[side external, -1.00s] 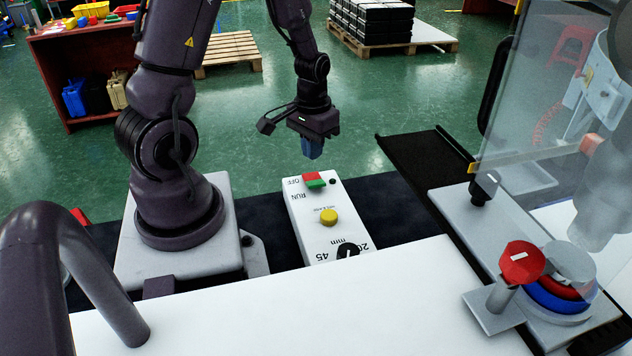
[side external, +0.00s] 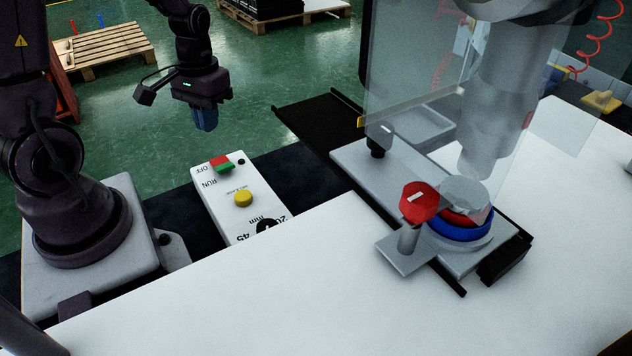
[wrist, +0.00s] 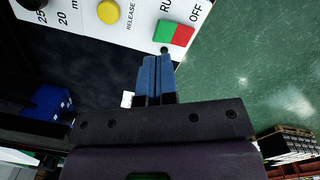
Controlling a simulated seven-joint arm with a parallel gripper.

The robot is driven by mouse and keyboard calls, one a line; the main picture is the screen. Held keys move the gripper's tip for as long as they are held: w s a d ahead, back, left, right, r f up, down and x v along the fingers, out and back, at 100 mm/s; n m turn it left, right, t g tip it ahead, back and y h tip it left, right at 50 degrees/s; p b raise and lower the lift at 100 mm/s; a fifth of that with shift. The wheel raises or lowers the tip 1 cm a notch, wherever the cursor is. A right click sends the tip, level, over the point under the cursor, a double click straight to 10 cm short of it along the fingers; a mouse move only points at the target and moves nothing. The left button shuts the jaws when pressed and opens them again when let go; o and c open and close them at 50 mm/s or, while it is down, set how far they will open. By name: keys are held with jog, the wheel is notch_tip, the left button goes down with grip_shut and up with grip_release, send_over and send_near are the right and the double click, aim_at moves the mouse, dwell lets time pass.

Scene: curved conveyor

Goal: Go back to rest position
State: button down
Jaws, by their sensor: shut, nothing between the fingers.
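My gripper (side external: 205,118) hangs from the arm above and behind the far end of the control box in the side view, pointing down. Its blue fingers are together with nothing between them; they also show in the wrist view (wrist: 156,80). The white control box (side external: 236,205) carries a red and green OFF/RUN switch (side external: 222,164), a yellow release button (side external: 243,198) and a black dial (side external: 266,226) partly cut off by the white table edge. The wrist view shows the switch (wrist: 175,33) and yellow button (wrist: 108,11) beyond the fingertips. The fingers look apart from the box.
A white table (side external: 230,290) fills the front. At right stand a red knob (side external: 419,202), a blue ring (side external: 459,228) and a clear panel (side external: 410,60). A black tray-like strip (side external: 315,120) lies behind. Wooden pallets (side external: 105,48) are on the green floor.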

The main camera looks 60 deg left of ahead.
jog(key=s+d+r+m+t, duration=0.3)
jog(key=d+r+m+t, duration=0.2)
jog(key=d+r, duration=0.8)
notch_tip(320, 180, up, 5)
jog(key=shift+s+d+f+m+t+y, duration=0.2)
jog(key=shift+d+m+t+y, duration=0.15)
jog(key=shift+t, duration=0.25)
jog(key=shift+a, duration=0.1)
